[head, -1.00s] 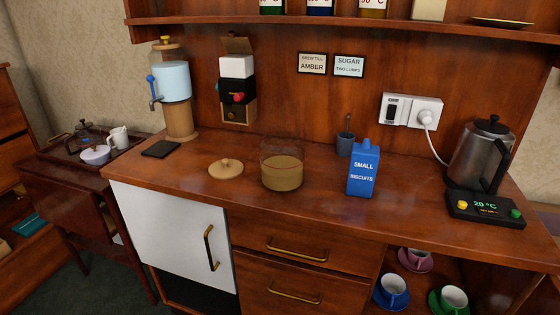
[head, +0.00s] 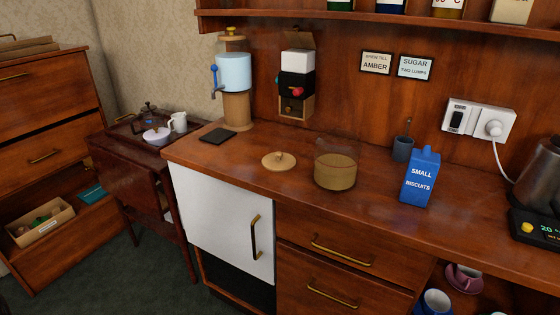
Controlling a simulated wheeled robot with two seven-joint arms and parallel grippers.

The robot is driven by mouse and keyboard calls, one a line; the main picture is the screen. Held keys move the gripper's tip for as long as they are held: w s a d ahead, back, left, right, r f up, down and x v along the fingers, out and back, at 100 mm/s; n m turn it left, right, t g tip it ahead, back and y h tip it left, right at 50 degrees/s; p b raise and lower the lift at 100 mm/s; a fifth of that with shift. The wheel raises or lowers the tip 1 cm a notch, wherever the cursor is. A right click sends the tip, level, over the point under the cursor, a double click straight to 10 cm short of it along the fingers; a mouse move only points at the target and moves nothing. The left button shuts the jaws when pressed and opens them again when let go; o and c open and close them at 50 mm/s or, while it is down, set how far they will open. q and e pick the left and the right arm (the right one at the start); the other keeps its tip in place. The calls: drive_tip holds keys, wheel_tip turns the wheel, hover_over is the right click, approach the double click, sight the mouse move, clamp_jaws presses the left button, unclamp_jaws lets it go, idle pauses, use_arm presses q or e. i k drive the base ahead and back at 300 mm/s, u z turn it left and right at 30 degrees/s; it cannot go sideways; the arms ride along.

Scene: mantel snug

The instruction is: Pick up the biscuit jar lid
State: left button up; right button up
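The biscuit jar lid (head: 279,161) is a round, light wooden disc with a small knob on top. It lies flat on the wooden counter, just left of the glass biscuit jar (head: 335,172). The jar stands upright and open at the top, with a tan layer filling its lower part. Lid and jar are apart. Neither of my grippers shows in the head view.
A blue biscuit packet (head: 421,178) stands right of the jar, with a dark cup (head: 402,149) behind. A black pad (head: 217,136) and a blue-and-wood dispenser (head: 235,85) are at the counter's left. A kettle (head: 540,177) stands far right. Counter (head: 340,215) in front of the jar is clear.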

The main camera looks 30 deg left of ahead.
sight(278, 162)
drive_tip(key=k, duration=0.5)
drive_tip(key=u, duration=1.55)
drive_tip(key=i, duration=1.25)
drive_tip(key=z, duration=0.9)
